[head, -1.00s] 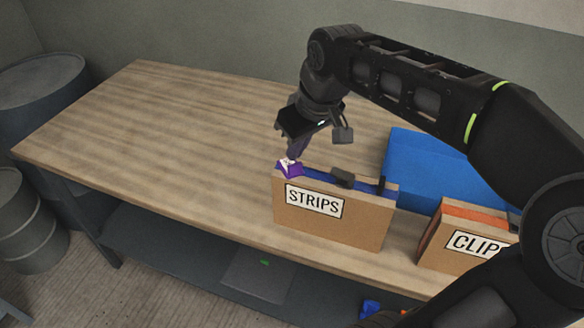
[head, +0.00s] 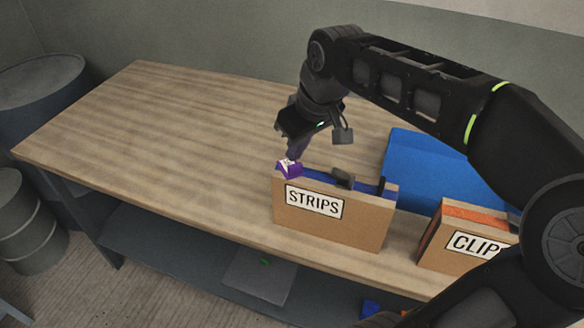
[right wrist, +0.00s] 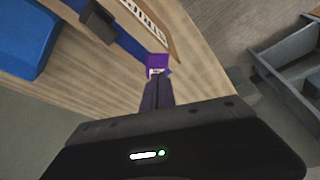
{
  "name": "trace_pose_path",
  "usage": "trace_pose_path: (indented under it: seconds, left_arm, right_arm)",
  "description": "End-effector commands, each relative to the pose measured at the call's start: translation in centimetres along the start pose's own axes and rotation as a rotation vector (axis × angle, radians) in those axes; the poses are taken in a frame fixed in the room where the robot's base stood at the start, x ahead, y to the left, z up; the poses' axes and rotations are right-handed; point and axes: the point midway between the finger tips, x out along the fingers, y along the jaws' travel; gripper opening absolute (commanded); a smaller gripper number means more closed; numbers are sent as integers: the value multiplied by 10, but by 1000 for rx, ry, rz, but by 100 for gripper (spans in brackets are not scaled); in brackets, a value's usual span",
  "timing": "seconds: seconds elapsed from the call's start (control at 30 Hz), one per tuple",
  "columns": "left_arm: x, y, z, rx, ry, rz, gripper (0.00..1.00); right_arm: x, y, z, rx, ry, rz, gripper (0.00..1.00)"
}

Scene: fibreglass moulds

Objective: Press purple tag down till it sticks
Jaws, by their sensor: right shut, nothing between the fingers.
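The purple tag (head: 289,169) has a white patch and sits at the left end of the blue strip (head: 322,178) in the box labelled STRIPS (head: 345,224). It also shows in the right wrist view (right wrist: 157,62). My right gripper (head: 292,158) is shut and empty, pointing down, its fingertips at the tag's white patch. In the right wrist view the closed fingers (right wrist: 155,78) reach the tag's near edge and hide part of it. I cannot tell how firmly they touch. My left gripper is not in view.
A box labelled CLIPS (head: 465,240) with an orange piece stands at the right. A blue bin (head: 425,165) is behind the boxes. A dark clamp-like block (head: 343,178) sits on the blue strip. The wooden table's left side (head: 150,130) is clear.

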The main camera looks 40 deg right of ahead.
Motion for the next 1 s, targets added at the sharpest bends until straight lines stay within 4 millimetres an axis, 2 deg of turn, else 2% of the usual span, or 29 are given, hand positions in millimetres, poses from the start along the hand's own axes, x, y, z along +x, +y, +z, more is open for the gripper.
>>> trace_pose_path:
  seconds: [1.0]
  left_arm:
    - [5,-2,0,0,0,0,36]
  right_arm:
    - [6,0,2,0,0,0,0]
